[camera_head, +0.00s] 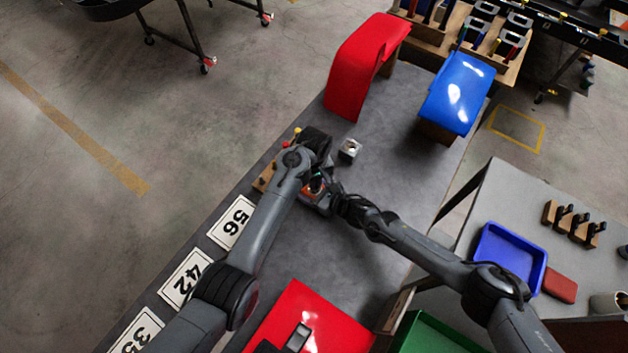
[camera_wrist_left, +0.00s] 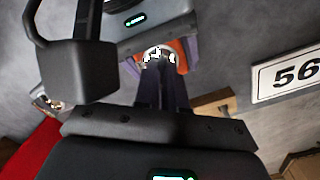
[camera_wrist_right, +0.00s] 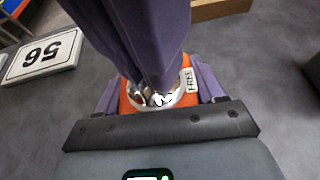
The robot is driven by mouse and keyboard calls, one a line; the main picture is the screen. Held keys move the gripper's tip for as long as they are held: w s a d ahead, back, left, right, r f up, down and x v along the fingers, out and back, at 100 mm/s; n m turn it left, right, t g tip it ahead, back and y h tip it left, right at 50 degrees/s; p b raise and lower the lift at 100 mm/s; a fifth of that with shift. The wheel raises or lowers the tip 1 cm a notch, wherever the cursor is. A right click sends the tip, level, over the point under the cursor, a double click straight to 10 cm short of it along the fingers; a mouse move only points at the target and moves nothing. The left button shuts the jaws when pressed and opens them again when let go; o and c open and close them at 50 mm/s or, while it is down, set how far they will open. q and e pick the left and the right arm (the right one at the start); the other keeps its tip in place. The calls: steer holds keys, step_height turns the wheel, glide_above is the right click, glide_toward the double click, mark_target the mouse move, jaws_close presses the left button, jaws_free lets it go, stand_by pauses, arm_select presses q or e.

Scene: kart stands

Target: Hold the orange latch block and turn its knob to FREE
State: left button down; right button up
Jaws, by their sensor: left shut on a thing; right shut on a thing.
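The orange latch block (camera_head: 313,187) is mostly hidden between my grippers in the head view. In the right wrist view the block (camera_wrist_right: 184,72) sits between the fingers of my right gripper (camera_head: 322,199), which is shut on its sides. A white FREE label (camera_wrist_right: 192,81) lies on the block beside the shiny metal knob (camera_wrist_right: 160,98). My left gripper (camera_wrist_left: 161,66) is shut on the knob, its purple fingers coming down over it. The knob also shows in the left wrist view (camera_wrist_left: 158,50). The fingers cover much of the knob, so I cannot tell where it points.
Number plates 56 (camera_head: 232,222) and 42 (camera_head: 186,279) lie along the table's left edge. A small metal block (camera_head: 349,150) sits just beyond the grippers. A red panel (camera_head: 361,62) and blue panel (camera_head: 459,92) stand further back; another red panel (camera_head: 330,322) is in front.

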arm_select(q)
steer(key=c, duration=1.2)
jaws_free()
steer(key=shift+r, duration=0.1)
step_height(320, 180, up, 12)
steer(key=shift+c, duration=0.4)
